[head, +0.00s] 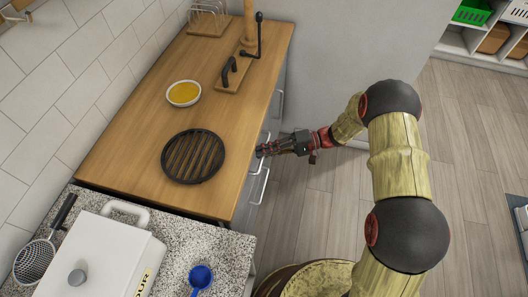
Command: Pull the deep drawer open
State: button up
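The wooden-topped cabinet (230,75) has its drawer fronts on the right side, seen steeply from above. Pale bar handles show on that side: one far up (281,103), one near the middle (267,138) and one nearer to me (262,186). I cannot tell which belongs to the deep drawer, and the fronts are mostly hidden under the counter edge. My gripper (262,151) reaches in from the right and is at the front beside the middle handle. Its fingertips are small and dark; I cannot tell whether they touch or enclose the handle.
On the wooden top are a round black grate (193,156), a bowl of yellow contents (183,93) and a board with a black-handled tool (232,75). A speckled counter (185,240) holds a white canister (100,260) and a blue scoop (201,277). Floor (315,195) right of the cabinet is clear.

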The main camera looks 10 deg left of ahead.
grip_shut()
dwell(0.5)
